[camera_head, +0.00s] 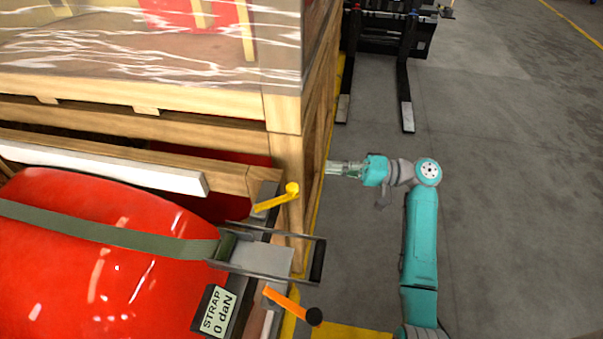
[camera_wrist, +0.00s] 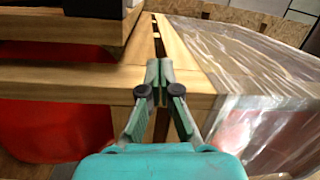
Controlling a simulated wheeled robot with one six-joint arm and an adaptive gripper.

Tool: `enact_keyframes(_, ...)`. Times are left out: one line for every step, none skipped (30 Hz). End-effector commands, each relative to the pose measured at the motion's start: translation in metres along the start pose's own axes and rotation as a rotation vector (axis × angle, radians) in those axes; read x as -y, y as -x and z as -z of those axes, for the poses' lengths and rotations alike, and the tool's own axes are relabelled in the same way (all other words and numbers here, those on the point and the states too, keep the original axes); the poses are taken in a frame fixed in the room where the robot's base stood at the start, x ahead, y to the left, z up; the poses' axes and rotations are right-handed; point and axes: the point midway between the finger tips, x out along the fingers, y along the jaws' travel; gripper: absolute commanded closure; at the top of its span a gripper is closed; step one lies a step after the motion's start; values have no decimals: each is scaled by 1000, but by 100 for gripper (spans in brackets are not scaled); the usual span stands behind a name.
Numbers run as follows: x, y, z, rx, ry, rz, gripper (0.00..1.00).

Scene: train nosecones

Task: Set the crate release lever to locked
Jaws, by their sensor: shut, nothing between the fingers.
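A yellow lever with a round yellow knob (camera_head: 275,201) is on the dark bracket at the crate's corner. An orange lever with a black ball end (camera_head: 288,302) sits lower, near the strap display. No label shows which one is the crate release lever. My gripper (camera_head: 331,167) is right of and above the yellow lever in the head view, beside the wooden crate (camera_head: 284,118). In the wrist view my gripper (camera_wrist: 160,72) is shut and empty, its tips in front of the crate's wooden corner (camera_wrist: 185,82). Neither lever shows in the wrist view.
A red nosecone (camera_head: 110,250) lies under a green strap (camera_head: 110,234); a display (camera_head: 216,311) reads "STRAP 0 daN". A metal ratchet frame (camera_head: 268,262) sticks out at the crate's edge. Forklift forks (camera_head: 405,95) stand behind. The grey floor right of my arm is free.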

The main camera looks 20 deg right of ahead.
Motion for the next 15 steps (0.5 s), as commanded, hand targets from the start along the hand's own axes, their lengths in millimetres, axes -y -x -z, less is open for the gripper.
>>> enact_keyframes(1, -2, -1, 7, -2, 5, 100)
enact_keyframes(1, -3, -2, 9, -3, 7, 100)
enact_keyframes(2, -6, -2, 9, -3, 8, 100)
enact_keyframes(1, -9, -2, 9, -3, 8, 100)
enact_keyframes(1, -13, -2, 9, -3, 7, 100)
enact_keyframes(1, -19, -2, 10, -3, 7, 100)
enact_keyframes(1, -24, -2, 10, -3, 7, 100)
enact_keyframes(1, -29, -2, 9, -3, 8, 100)
enact_keyframes(1, -36, -2, 11, -3, 7, 100)
enact_keyframes(1, -42, -2, 10, -3, 7, 100)
enact_keyframes(1, -48, -2, 9, -3, 7, 100)
enact_keyframes(1, -55, -3, 10, -3, 6, 100)
enact_keyframes(1, -61, -2, 9, -2, 6, 100)
enact_keyframes(1, -66, -2, 9, -2, 6, 100)
enact_keyframes(2, -74, -3, 10, -2, 7, 100)
